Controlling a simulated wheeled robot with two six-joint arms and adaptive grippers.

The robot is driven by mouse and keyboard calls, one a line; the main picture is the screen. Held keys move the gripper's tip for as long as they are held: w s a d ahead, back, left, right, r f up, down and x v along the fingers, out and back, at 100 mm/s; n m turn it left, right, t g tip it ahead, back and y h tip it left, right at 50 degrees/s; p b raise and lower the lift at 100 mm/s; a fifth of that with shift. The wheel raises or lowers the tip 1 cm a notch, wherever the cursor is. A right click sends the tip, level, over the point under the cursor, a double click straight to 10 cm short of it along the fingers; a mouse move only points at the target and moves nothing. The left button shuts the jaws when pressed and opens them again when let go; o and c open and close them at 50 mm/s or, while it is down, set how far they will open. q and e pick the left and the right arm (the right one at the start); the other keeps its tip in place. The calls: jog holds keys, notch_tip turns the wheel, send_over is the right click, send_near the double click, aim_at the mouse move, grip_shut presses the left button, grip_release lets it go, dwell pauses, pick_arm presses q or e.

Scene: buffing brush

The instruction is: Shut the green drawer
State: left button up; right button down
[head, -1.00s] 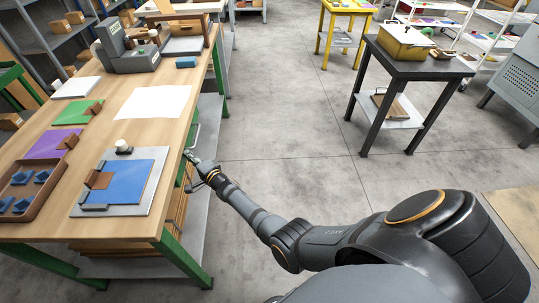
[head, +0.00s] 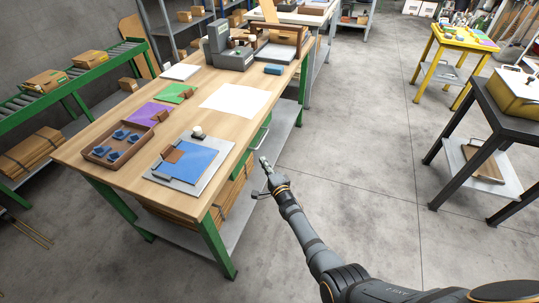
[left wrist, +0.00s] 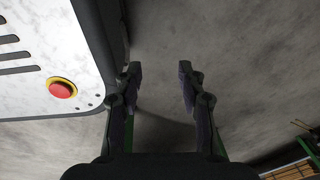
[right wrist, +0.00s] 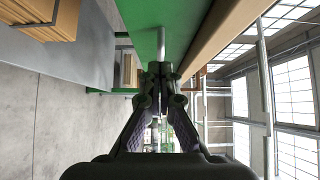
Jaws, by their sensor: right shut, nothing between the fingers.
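The green drawer (head: 261,131) sits under the right edge of the wooden workbench, with a pale bar handle on its front. How far it stands out is hard to tell. My right gripper (head: 265,163) is shut and empty, just in front of and below the drawer in the head view. In the right wrist view, the shut fingertips (right wrist: 160,70) point along the green front (right wrist: 142,22), near the grey handle bar (right wrist: 161,40); contact is unclear. My left gripper (left wrist: 160,70) is open and empty over the floor, seen only in the left wrist view.
The workbench (head: 225,122) carries a brown tray (head: 103,155), a blue board (head: 193,162) and white paper (head: 235,100). Flat cardboard lies on its lower shelf. A dark table (head: 510,110) stands at the right. The floor between (head: 350,140) is clear.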

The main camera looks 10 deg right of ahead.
jog(key=a+p+v, duration=0.1)
jog(key=p+v, duration=0.1)
jog(key=v, duration=0.5)
jog(key=s+d+f+n+g+h+p, duration=0.2)
jog(key=s+d+f+n+g, duration=0.2)
jog(key=s+f, duration=0.65)
jog(key=s+d+f+n+g+h+p, duration=0.1)
jog(key=s+d+f+n+g+h, duration=0.25)
jog(key=s+f, duration=0.65)
pick_arm(q)
notch_tip(320, 180, up, 8)
jog(key=a+p, duration=0.1)
jog(key=p, duration=0.1)
jog(key=shift+w+r+p, duration=0.15)
jog(key=shift+w+p, duration=0.15)
pick_arm(e)
jog(key=s+d+f+n+g, duration=0.2)
jog(key=s+f+g, duration=0.1)
jog(key=s, duration=0.7)
jog(key=s+d+f+n+g, duration=0.3)
jog(key=s, duration=0.7)
jog(key=s+d+f+n+g, duration=0.3)
jog(key=s+f, duration=0.1)
jog(key=s, duration=0.6)
jog(key=shift+y, duration=0.35)
